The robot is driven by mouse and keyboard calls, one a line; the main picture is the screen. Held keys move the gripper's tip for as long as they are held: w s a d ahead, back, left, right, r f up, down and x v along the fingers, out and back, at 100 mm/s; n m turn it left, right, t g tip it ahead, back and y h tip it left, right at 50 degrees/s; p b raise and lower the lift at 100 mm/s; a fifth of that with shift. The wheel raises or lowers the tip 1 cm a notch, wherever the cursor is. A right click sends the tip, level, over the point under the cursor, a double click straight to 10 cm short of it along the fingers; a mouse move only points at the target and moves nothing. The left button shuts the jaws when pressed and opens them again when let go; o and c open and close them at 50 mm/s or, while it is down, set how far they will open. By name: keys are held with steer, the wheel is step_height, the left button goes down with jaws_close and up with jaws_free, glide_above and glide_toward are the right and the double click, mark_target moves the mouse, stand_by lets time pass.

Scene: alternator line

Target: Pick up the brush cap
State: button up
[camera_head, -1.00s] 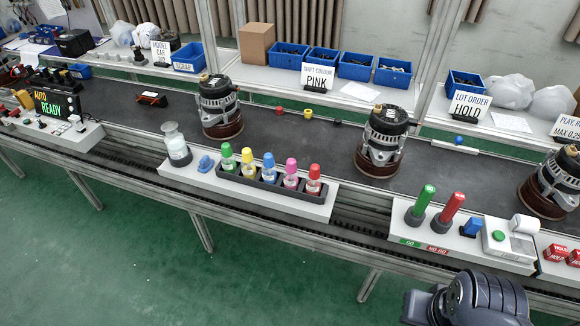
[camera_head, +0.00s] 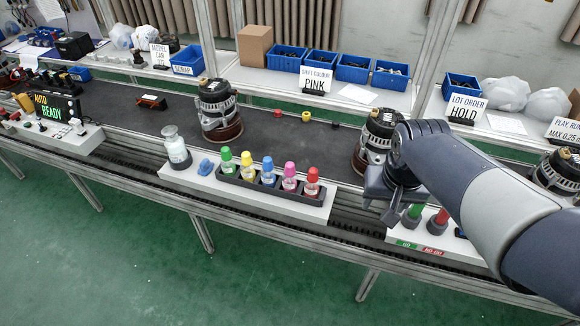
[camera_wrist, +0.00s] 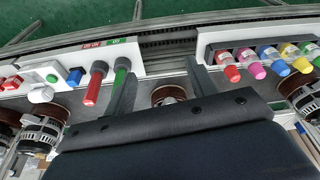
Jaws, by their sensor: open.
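Several small bottles with tall coloured caps stand in a black rack (camera_head: 232,180) on the white ledge at the conveyor's front. The pink cap (camera_head: 290,170) is upright on its bottle, between the blue cap (camera_head: 268,164) and the red cap (camera_head: 312,174). The pink cap also shows at the upper right of the wrist view (camera_wrist: 257,70). My gripper (camera_head: 385,212) is right of the rack, apart from it, partly hidden by my arm. In the wrist view my gripper (camera_wrist: 162,75) has its fingers spread with nothing held between them.
A sign (camera_head: 315,82) reads "SHIFT COLOUR PINK". A glass flask (camera_head: 174,147) and a blue object (camera_head: 205,166) stand left of the rack. An alternator (camera_head: 376,140) is behind my gripper. Green and red gauges (camera_wrist: 94,85) stand on the other ledge.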

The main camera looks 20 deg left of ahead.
steer(key=w+a+n+p, duration=0.1)
steer(key=w+a, duration=0.7)
steer(key=a, duration=0.3)
steer(key=n+p, duration=0.1)
steer(key=n, duration=0.1)
glide_toward(290, 164)
steer(key=shift+y, duration=0.3)
steer(key=x, duration=0.4)
steer(key=shift+d+p, duration=0.1)
steer(key=shift+p, duration=0.3)
steer(key=shift+p+x, duration=0.95)
steer(key=shift+x, duration=2.3)
steer(key=shift+d, duration=0.15)
steer(key=c, duration=1)
step_height(290, 164, up, 10)
steer(key=shift+r+b, duration=0.1)
steer(key=shift+b, duration=0.9)
steer(key=shift+c, duration=0.2)
